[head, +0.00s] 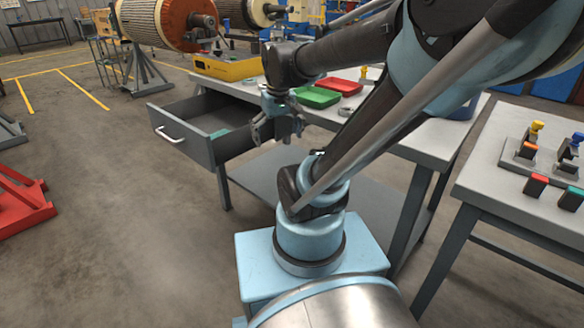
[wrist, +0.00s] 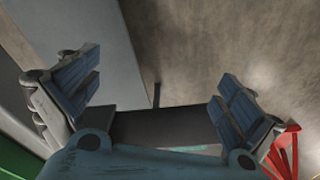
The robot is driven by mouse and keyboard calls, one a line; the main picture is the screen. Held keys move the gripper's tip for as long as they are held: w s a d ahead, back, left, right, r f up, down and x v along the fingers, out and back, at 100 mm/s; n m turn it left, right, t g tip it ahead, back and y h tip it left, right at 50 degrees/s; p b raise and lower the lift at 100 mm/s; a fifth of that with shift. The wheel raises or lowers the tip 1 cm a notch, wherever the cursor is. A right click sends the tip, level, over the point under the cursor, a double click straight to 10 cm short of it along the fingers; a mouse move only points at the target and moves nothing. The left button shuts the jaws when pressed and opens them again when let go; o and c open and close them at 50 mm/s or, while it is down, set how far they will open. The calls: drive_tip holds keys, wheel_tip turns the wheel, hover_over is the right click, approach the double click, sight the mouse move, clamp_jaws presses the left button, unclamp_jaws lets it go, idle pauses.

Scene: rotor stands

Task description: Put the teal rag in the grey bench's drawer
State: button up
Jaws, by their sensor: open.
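The grey bench (head: 403,132) stands ahead, with its drawer (head: 188,146) pulled open at the left end. A thin teal strip also shows in the wrist view (wrist: 188,148), mostly covered by my gripper. My gripper (head: 278,138) is beside the bench's front edge, to the right of the teal patch in the head view. In the wrist view my gripper (wrist: 160,90) has its fingers wide apart with nothing between them.
A green tray (head: 316,97), a red tray (head: 340,86) and a yellow box (head: 228,68) are on the bench. Another table (head: 500,200) with coloured-top parts stands at right. A red stand (head: 22,208) is on the floor at left. Floor before the drawer is clear.

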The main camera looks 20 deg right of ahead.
drive_tip(key=s+d+f+m, duration=0.1)
drive_tip(key=s+d+f, duration=0.2)
drive_tip(key=s+f, duration=0.4)
drive_tip(key=shift+s+m+t, duration=0.3)
drive_tip(key=shift+s+m, duration=0.05)
drive_tip(key=shift+m, duration=0.05)
drive_tip(key=shift+w, duration=0.1)
drive_tip(key=shift+w+f, duration=0.15)
drive_tip(key=shift+w, duration=0.2)
drive_tip(key=shift+c, duration=0.2)
